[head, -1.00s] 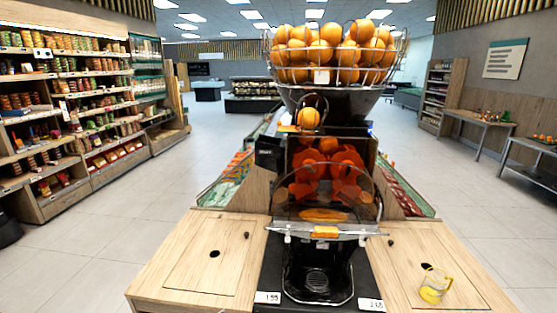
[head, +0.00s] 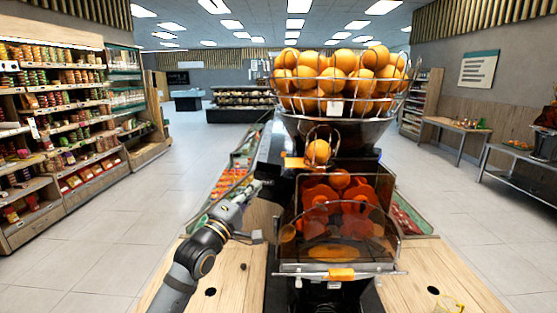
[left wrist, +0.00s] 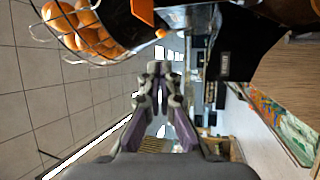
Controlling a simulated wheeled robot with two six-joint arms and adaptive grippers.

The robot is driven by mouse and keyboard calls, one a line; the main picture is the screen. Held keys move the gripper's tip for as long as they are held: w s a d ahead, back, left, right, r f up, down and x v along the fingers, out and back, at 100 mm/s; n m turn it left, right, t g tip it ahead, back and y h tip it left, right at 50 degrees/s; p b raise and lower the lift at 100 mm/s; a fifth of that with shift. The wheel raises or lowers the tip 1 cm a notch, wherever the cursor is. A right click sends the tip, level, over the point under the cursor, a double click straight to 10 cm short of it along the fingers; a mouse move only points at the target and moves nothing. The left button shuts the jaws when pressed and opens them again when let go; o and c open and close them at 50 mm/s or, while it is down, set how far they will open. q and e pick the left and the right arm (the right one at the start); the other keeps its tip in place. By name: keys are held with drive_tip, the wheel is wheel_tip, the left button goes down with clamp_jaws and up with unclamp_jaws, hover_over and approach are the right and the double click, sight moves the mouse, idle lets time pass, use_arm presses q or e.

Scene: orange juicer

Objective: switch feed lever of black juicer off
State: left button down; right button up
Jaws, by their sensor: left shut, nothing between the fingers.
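The black juicer (head: 385,185) stands at the counter's middle, with red-orange pressing parts behind its clear front cover (head: 340,250). A small orange piece (head: 293,162) sits at its upper left, below the fruit basket; I cannot tell whether it is the feed lever. An orange piece on shiny metal (left wrist: 143,10) shows at the top of the left wrist view, beside the juicer's black box (left wrist: 235,50). My left gripper (head: 262,184) is left of the juicer's upper body, apparently apart from it. In the left wrist view its fingers (left wrist: 158,68) are shut and empty. My right gripper is out of view.
A wire basket of oranges (head: 340,85) tops the juicer. An orange tap handle (head: 341,274) is at the front. Produce bins lie behind. Shelves (head: 60,130) stand left beyond open floor.

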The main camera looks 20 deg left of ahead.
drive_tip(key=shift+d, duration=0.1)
use_arm(q)
drive_tip(key=p+x, duration=0.2)
drive_tip(key=x, duration=1.2)
drive_tip(key=shift+f+p, duration=0.15)
drive_tip(key=shift+p, duration=0.2)
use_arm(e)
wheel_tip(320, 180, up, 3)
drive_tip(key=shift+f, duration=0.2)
use_arm(q)
drive_tip(key=shift+w, duration=0.1)
